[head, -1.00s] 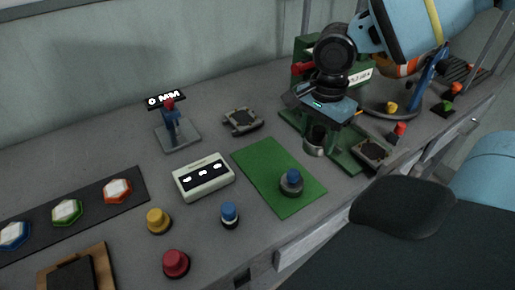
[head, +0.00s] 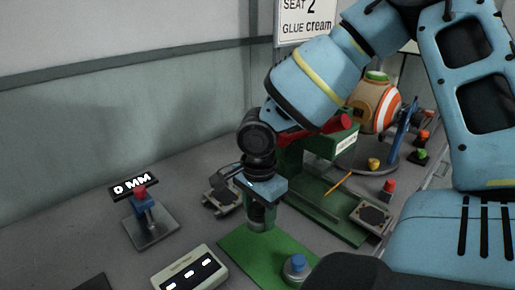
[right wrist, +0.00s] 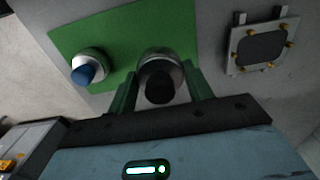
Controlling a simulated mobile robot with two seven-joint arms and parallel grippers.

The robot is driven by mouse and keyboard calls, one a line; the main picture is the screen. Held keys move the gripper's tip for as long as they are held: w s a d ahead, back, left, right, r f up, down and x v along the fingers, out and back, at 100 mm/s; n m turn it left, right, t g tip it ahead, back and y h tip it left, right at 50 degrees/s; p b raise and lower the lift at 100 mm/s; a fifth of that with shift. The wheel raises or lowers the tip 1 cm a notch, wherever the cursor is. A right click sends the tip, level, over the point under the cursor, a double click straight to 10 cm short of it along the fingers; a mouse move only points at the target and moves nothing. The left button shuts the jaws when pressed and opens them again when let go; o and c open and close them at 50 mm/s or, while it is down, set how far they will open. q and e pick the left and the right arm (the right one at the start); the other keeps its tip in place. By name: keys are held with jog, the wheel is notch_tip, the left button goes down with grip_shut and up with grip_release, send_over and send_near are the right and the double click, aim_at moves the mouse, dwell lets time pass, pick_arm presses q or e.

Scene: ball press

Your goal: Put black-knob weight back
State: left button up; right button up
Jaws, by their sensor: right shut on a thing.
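My right gripper (head: 262,215) is shut on the black-knob weight (head: 262,224), a metal cylinder mostly hidden by the fingers in the head view. In the right wrist view the weight's black knob (right wrist: 160,90) shows between the two green fingers (right wrist: 160,95). The weight is at the green mat's (head: 240,252) far end; I cannot tell whether it touches the mat. A blue-knob weight (head: 297,268) stands on the same mat, and it also shows in the right wrist view (right wrist: 84,72), left of the held weight. My left gripper is not in view.
A green press (head: 318,160) stands behind and right of my gripper. A pad plate (head: 222,197) lies to the left, another (head: 371,215) on the right. A "0 MM" gauge (head: 146,208) and a white display box (head: 188,270) stand left. Red (head: 388,187) and yellow (head: 374,164) knobs show at right.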

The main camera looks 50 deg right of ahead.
aim_at(258, 239)
jog(key=shift+f, duration=0.65)
jog(key=shift+w+f, duration=0.1)
jog(key=shift+f, duration=0.15)
notch_tip(258, 239, down, 4)
jog(key=shift+r+b, duration=0.25)
jog(key=shift+b, duration=0.05)
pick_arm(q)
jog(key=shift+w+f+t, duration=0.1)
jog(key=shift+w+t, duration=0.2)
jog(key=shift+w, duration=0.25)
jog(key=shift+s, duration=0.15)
pick_arm(e)
jog(key=shift+f, duration=0.1)
jog(key=shift+f, duration=0.15)
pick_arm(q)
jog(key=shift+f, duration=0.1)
pick_arm(e)
jog(key=o, duration=1.4)
jog(key=shift+c, duration=0.2)
